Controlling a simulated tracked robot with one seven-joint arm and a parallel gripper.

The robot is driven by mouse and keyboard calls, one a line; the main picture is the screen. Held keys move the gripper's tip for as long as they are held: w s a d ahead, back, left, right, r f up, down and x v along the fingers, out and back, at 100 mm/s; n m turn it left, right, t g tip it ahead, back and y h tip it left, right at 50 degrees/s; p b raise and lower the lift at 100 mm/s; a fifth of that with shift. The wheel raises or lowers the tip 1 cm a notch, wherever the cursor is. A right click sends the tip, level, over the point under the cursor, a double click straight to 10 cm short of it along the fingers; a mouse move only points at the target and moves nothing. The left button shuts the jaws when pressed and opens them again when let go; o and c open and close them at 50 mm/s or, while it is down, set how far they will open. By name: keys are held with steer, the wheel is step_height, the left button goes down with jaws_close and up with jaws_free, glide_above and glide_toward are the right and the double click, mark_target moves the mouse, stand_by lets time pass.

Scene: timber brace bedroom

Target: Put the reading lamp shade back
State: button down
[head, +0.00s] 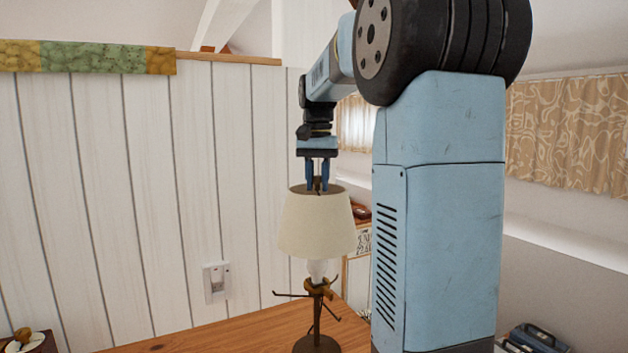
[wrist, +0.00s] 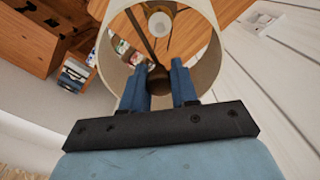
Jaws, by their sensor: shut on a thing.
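The cream lamp shade (head: 317,225) is upright over the reading lamp in the head view. The shade also shows in the wrist view (wrist: 207,45), where I look down into its open top. My gripper (head: 317,190) points straight down into that top. Its blue fingers are shut on the shade's dark central knob (wrist: 159,78). The white bulb (wrist: 158,28) shows inside the shade, and its lower part shows below the rim in the head view (head: 316,270). The lamp's dark stand (head: 316,344) is upright on the wooden top. Whether the shade rests on the lamp is hidden.
The wooden top (head: 225,330) is bare left of the lamp. Thin hooked arms (head: 290,294) stick out from the stand below the bulb. A white plank wall (head: 140,180) with a switch plate (head: 216,282) stands behind. A small dish (head: 25,342) sits at the lower left.

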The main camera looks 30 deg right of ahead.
steer(key=shift+a+f, duration=0.1)
stand_by(0.3)
steer(key=shift+f, duration=7.7)
steer(key=c, duration=0.8)
jaws_free()
step_height(320, 180, up, 14)
steer(key=shift+f, duration=0.15)
